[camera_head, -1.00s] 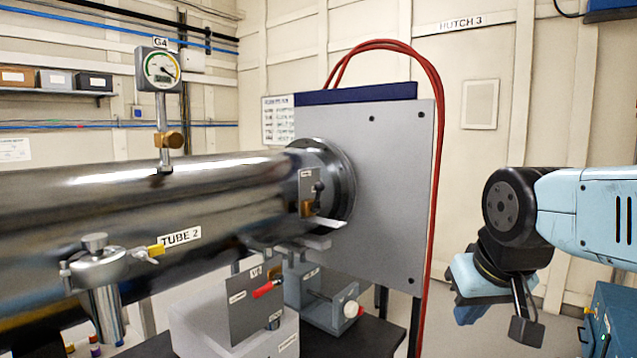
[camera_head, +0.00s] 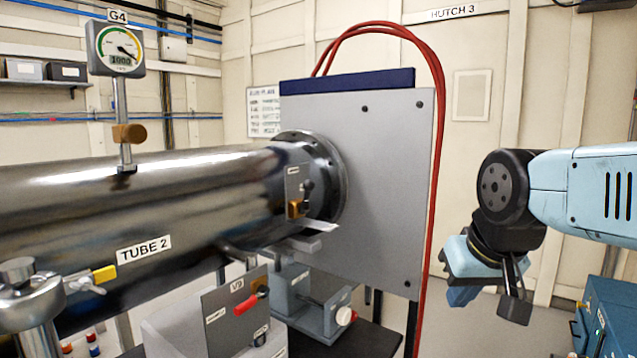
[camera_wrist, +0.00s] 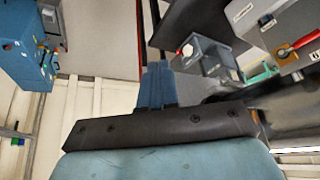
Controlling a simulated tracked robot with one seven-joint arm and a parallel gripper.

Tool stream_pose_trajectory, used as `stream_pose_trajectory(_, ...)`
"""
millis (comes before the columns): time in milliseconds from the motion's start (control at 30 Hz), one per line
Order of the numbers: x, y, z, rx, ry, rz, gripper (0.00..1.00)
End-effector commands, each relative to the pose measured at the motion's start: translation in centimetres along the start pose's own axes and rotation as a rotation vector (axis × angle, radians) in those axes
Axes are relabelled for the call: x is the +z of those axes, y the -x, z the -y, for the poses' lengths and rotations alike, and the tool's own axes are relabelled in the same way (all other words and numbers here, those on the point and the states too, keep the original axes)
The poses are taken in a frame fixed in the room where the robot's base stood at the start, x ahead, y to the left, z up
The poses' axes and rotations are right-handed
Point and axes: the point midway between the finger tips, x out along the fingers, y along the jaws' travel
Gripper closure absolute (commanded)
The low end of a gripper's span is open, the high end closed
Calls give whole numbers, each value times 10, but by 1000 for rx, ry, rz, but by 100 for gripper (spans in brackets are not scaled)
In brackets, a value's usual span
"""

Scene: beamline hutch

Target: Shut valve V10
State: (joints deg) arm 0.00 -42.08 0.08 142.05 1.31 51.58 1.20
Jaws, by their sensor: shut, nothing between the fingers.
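No label reading V10 is legible. A grey panel (camera_head: 235,320), its label apparently V9, carries a red lever (camera_head: 251,302) slanting up to the right; the lever also shows in the wrist view (camera_wrist: 305,40). My gripper (camera_head: 462,293) hangs at the right, apart from all of these. Its blue fingers (camera_wrist: 153,85) are shut and empty in the wrist view.
The large dark tube (camera_head: 130,195), labelled TUBE 2, runs into a grey upright plate (camera_head: 385,180) with red hoses (camera_head: 433,150) along its edge. Gauge G4 (camera_head: 121,48) stands on the tube. A blue cabinet (camera_head: 606,315) is at lower right. Space around my gripper looks clear.

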Motion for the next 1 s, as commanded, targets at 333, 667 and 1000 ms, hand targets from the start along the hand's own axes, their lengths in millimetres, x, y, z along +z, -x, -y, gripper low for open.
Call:
stream_pose_trajectory(333,-136,21,58,-235,-435,-4,100)
stream_pose_trajectory(667,-261,31,114,-477,-839,63,100)
stream_pose_trajectory(1000,-290,23,133,-536,-934,94,100)
